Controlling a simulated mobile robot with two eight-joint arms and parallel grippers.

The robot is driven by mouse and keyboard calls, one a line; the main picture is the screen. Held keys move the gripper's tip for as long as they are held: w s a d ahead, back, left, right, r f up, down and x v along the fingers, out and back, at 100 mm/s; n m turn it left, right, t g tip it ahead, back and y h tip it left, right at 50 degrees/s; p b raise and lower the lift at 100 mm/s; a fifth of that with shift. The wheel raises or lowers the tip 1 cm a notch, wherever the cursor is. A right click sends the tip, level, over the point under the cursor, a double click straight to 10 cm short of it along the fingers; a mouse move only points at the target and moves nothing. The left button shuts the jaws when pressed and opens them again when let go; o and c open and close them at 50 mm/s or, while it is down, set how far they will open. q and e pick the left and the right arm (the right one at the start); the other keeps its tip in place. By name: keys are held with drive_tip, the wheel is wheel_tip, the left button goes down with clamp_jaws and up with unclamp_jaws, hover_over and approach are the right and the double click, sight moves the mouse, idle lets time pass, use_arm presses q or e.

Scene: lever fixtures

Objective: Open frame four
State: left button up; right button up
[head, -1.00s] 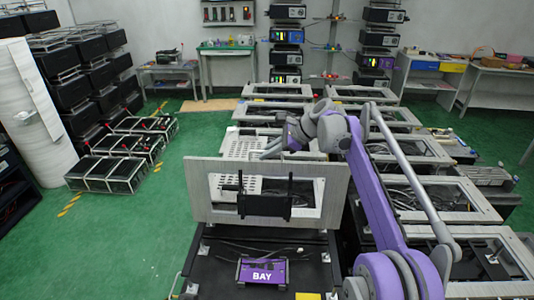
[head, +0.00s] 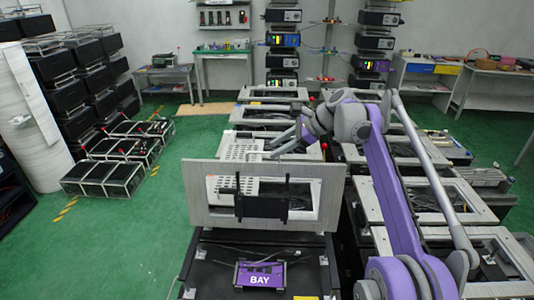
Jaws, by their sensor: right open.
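The nearest frame (head: 328,190) stands raised and upright, a light panel with a window and a black bracket (head: 262,200) in front. Behind it, several similar frames lie flat in two rows, including one at the back (head: 272,95). I cannot tell from the picture which one is frame four. My right gripper (head: 283,143) reaches in from the right, over the left row beyond the raised frame. Its grey fingers point left and down, open, with nothing seen between them. I cannot tell whether they touch a frame. My left gripper is not in view.
Black racks (head: 75,95) and black boxes in wire cages (head: 105,177) stand to the left. The green floor (head: 130,235) between is clear. Benches line the back and right.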

drive_tip(key=v, duration=0.4)
drive_tip(key=shift+d+r, duration=0.2)
drive_tip(key=shift+r, duration=0.1)
drive_tip(key=s+d+f+n+t+h, duration=0.1)
drive_tip(key=s+d+f+n+h, duration=0.2)
drive_tip(key=s+d+f+n, duration=0.2)
drive_tip(key=s+d+f+n+t+h, duration=0.1)
drive_tip(key=s+d+f+n+h, duration=0.2)
drive_tip(key=s+f, duration=0.9)
drive_tip(key=s+d+f+n+t+h, duration=0.1)
drive_tip(key=s+d+f+n+h, duration=0.2)
drive_tip(key=s, duration=1.6)
drive_tip(key=d+f+n, duration=0.4)
drive_tip(key=f+n, duration=0.1)
drive_tip(key=shift+f+t, duration=0.25)
drive_tip(key=shift+t, duration=0.05)
drive_tip(key=shift+a, duration=0.1)
